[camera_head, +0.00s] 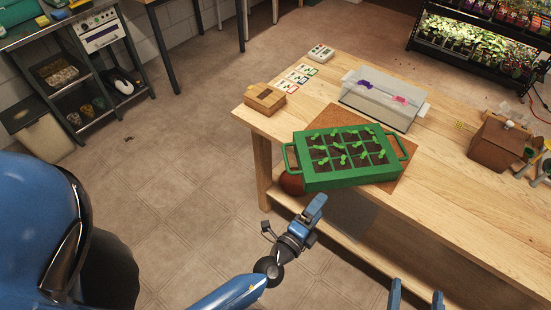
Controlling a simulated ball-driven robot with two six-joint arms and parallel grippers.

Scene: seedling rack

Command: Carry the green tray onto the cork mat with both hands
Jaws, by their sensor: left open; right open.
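The green tray (352,180) holds several seedlings in dark cells and has a loop handle at each end. It lies over the cork mat (408,178), whose brown surface shows behind the tray and at its right. I cannot tell whether the tray rests flat. My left gripper (300,217) is open and empty, in front of the table and below the tray's left part, apart from it. My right gripper (416,296) is open at the bottom edge, well in front of the tray, with only its fingertips in view.
A reddish-brown round object (291,184) sits under the tray's left front corner at the table edge. A clear bin (382,108) stands behind the tray. The table's front right is clear.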

